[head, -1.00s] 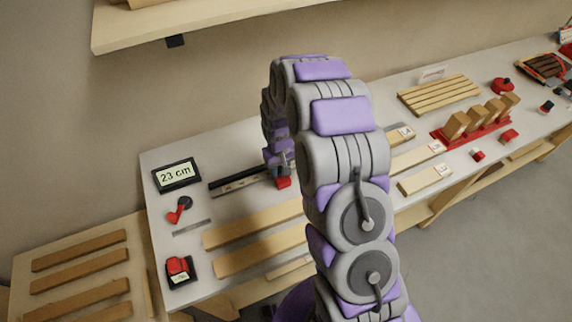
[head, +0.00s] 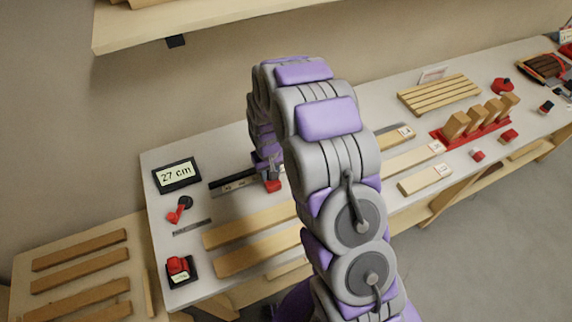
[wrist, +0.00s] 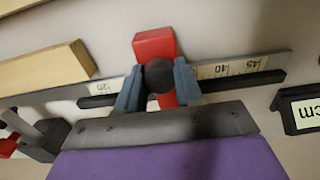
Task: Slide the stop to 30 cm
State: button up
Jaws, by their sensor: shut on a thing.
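The red stop (head: 272,186) sits on the dark rail (head: 226,183), which carries a scale strip. In the wrist view the stop (wrist: 154,46) has a dark round knob (wrist: 159,76), and both fingers of my gripper (wrist: 157,82) are shut on it from either side. The scale (wrist: 225,69) shows 40 and 45 on one side of the stop and 20 on the other; the marks under the stop are hidden. The display (head: 177,175) reads 27 cm. In the head view my arm hides the rail's right part and most of my gripper (head: 266,176).
A red lever (head: 178,211) and a red switch (head: 179,268) stand left on the bench. Long wooden boards (head: 250,229) lie in front of the rail. A red rack with wooden blocks (head: 476,121) and a slatted board (head: 438,95) are at right. A shelf (head: 200,20) hangs above.

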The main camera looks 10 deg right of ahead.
jog(key=shift+s+a, duration=0.2)
jog(key=shift+a, duration=1.25)
jog(key=o, duration=0.8)
jog(key=shift+o, duration=0.2)
jog(key=shift+r, duration=0.1)
notch_tip(320, 180, up, 9)
jog(key=p, duration=0.2)
jog(key=shift+s, duration=0.1)
